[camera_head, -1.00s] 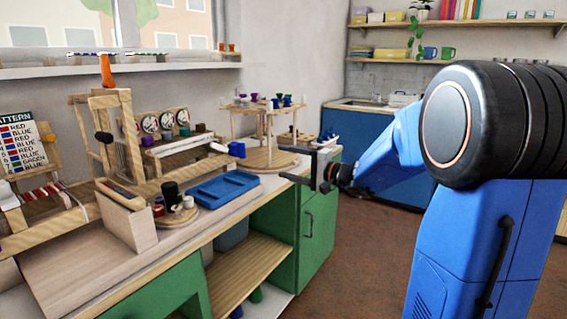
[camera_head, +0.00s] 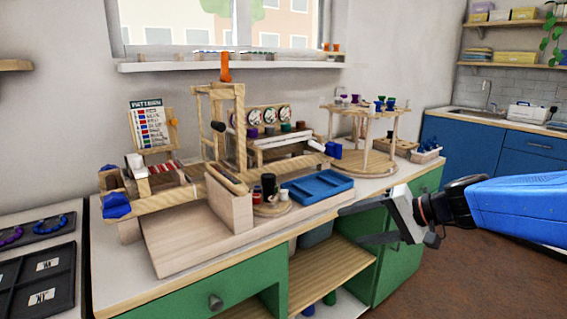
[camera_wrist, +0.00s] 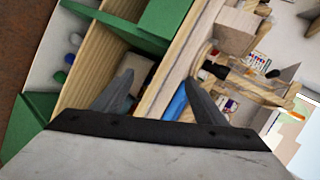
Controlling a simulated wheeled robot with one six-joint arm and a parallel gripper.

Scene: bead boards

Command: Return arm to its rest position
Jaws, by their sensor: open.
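My gripper (camera_head: 357,222) is at the right in the head view, in front of the green workbench and beside its front edge. Its two fingers point left and are apart, with nothing between them. In the wrist view my gripper (camera_wrist: 160,92) also shows spread, empty fingers, with the bench shelf and the worktop edge beyond them. My blue arm (camera_head: 520,208) comes in from the right edge.
A blue tray (camera_head: 317,187) lies on the worktop close to the gripper. A round wooden stand (camera_head: 362,162) with colored cups is behind it. A pattern board (camera_head: 151,126) stands at the left. Open floor (camera_head: 450,280) lies at the lower right.

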